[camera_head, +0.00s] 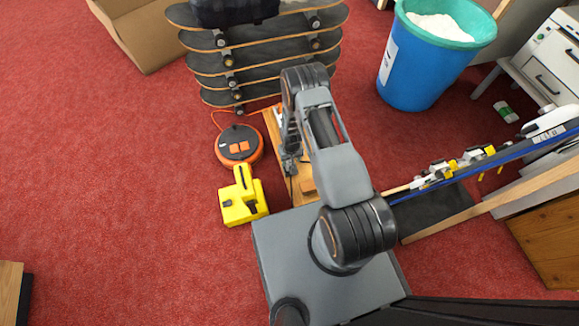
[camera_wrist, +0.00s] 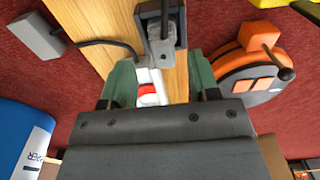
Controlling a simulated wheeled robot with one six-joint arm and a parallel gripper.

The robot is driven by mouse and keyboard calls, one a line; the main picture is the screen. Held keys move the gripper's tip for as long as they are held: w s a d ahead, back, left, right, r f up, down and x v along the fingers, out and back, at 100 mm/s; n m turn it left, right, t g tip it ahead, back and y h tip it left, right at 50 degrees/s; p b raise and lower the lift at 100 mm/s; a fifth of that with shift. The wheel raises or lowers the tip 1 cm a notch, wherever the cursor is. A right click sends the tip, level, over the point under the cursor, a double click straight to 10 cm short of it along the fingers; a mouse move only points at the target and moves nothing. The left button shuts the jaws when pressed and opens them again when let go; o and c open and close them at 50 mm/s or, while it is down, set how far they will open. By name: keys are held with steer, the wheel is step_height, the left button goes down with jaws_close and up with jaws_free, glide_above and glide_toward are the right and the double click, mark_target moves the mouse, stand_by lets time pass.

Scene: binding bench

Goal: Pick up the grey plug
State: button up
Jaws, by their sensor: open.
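In the wrist view a grey plug (camera_wrist: 160,42) sits at a dark square recess or holder on a wooden board (camera_wrist: 98,25), with a grey cord running from it toward the top edge. My gripper (camera_wrist: 159,68) is open, its two green fingers apart over the board. The plug lies just beyond the fingertips, roughly centred between them, and no contact shows. A white strip with a red switch (camera_wrist: 148,90) lies between the fingers, partly hidden by my gripper. In the head view my arm covers much of the board (camera_head: 271,122), and I cannot make out the plug.
A grey box (camera_wrist: 37,37) on a black cable lies left of the board. An orange-and-black cable reel (camera_head: 239,146) and a yellow device (camera_head: 242,197) stand close beside it. Skateboards (camera_head: 262,68) are stacked behind; a blue bin (camera_head: 421,65) stands right. Red carpet is open at left.

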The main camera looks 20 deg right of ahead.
mark_target(290, 162)
step_height(290, 162, down, 5)
steer(key=b, duration=0.3)
steer(key=shift+w+a+f, duration=0.1)
steer(key=shift+a+f, duration=0.05)
steer(key=shift+c, duration=0.4)
steer(key=c, duration=0.8)
steer(key=shift+r, duration=0.2)
steer(key=shift+r+p, duration=0.5)
steer(key=shift+r, duration=0.15)
steer(key=s+r+p, duration=0.7)
steer(key=s+r, duration=0.4)
steer(key=s, duration=0.3)
steer(key=shift+r, duration=0.25)
